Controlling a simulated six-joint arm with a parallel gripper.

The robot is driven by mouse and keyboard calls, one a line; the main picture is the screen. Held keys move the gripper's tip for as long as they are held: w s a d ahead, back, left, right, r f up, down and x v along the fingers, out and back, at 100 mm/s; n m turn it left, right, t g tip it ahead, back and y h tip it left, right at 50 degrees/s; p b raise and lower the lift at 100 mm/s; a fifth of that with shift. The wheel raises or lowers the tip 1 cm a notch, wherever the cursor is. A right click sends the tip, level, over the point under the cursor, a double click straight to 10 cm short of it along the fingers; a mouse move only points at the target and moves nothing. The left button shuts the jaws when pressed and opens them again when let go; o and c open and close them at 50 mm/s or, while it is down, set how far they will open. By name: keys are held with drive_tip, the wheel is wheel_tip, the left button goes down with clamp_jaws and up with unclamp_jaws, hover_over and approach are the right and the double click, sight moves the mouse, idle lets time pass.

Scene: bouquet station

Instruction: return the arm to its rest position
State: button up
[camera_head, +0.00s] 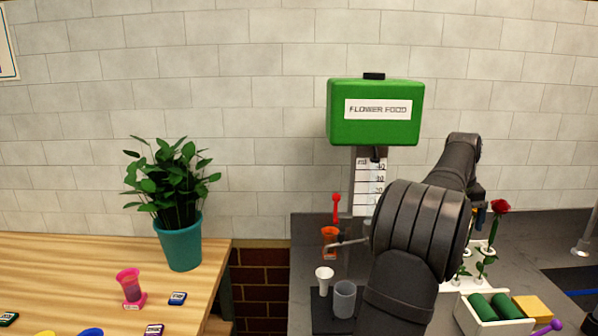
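My dark grey arm (420,235) fills the lower right middle of the head view. A thick rounded joint is close to the camera, and a link rises behind it to a bend at the upper right.
A green flower food dispenser (375,112) stands behind my arm. A clear cup (344,299) and a white cup (324,281) are close on its left. A red rose (500,206) and a white box (489,322) with green rolls are on its right. A potted plant (181,245) stands left.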

drive_tip(key=a+f+n, duration=0.1)
drive_tip(key=a+f, duration=0.2)
drive_tip(key=a, duration=2.5)
drive_tip(key=shift+a, duration=0.3)
